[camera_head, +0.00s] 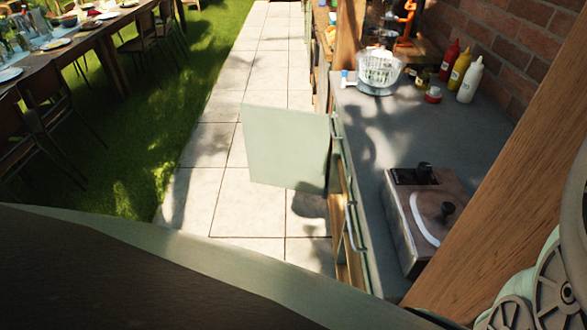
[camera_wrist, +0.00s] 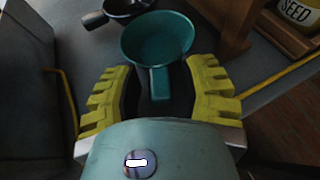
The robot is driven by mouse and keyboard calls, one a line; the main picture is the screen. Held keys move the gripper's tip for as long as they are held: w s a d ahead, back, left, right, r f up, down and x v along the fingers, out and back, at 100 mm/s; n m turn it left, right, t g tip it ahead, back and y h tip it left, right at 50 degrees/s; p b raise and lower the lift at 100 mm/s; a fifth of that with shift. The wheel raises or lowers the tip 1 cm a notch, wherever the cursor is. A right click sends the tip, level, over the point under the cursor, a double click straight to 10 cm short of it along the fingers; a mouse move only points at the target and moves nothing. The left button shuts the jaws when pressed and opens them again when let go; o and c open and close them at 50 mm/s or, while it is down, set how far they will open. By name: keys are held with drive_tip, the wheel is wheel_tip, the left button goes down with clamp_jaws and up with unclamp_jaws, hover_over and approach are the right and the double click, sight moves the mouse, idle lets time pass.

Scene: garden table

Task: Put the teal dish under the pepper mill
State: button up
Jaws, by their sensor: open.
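In the wrist view, a teal dish (camera_wrist: 157,40) with a short straight handle sits on a grey surface. Its round bowl lies just beyond my fingertips, and its handle points back between my yellow fingers. My gripper (camera_wrist: 160,82) is open, with one finger on each side of the handle. Dark gaps show between the handle and the fingers, and I cannot tell whether the dish touches either one. My gripper is not in the head view. I cannot make out the pepper mill in either view.
In the wrist view, a dark pan (camera_wrist: 128,8) stands behind the dish, with a wooden stand (camera_wrist: 215,22) and a seed tin (camera_wrist: 300,12) to the right. In the head view, a pale green cabinet door (camera_head: 285,145) stands open beside the grey counter (camera_head: 370,130); sauce bottles (camera_head: 460,70) stand by the wall.

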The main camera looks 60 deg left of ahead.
drive_tip(key=shift+s+d+r, duration=0.25)
drive_tip(key=shift+d, duration=0.05)
drive_tip(key=v, duration=1.1)
drive_tip(key=shift+b, duration=0.45)
drive_tip(key=shift+s, duration=0.1)
